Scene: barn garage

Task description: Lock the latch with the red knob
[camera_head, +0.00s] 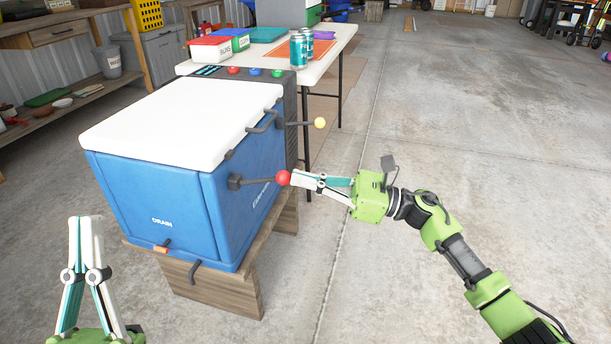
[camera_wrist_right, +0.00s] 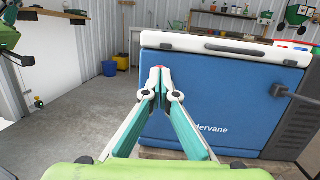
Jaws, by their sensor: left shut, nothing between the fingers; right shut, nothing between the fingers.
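A blue cooler (camera_head: 190,210) with a white lid (camera_head: 185,115) stands on a wooden stand. Its latch with the red knob (camera_head: 283,178) sticks out from the front side on a dark rod, roughly level. A second latch with a yellow knob (camera_head: 320,123) sticks out farther back. My right gripper (camera_head: 296,179) is shut and empty, its tips at the red knob, seemingly touching it. In the right wrist view the shut fingertips (camera_wrist_right: 160,72) mostly hide the red knob (camera_wrist_right: 160,67). My left gripper (camera_head: 86,220) is shut and empty, pointing up, left of the cooler's front.
A white table (camera_head: 340,40) behind the cooler holds cans (camera_head: 299,50), small boxes and a teal tray. A wooden shelf unit (camera_head: 50,40) stands at the left wall.

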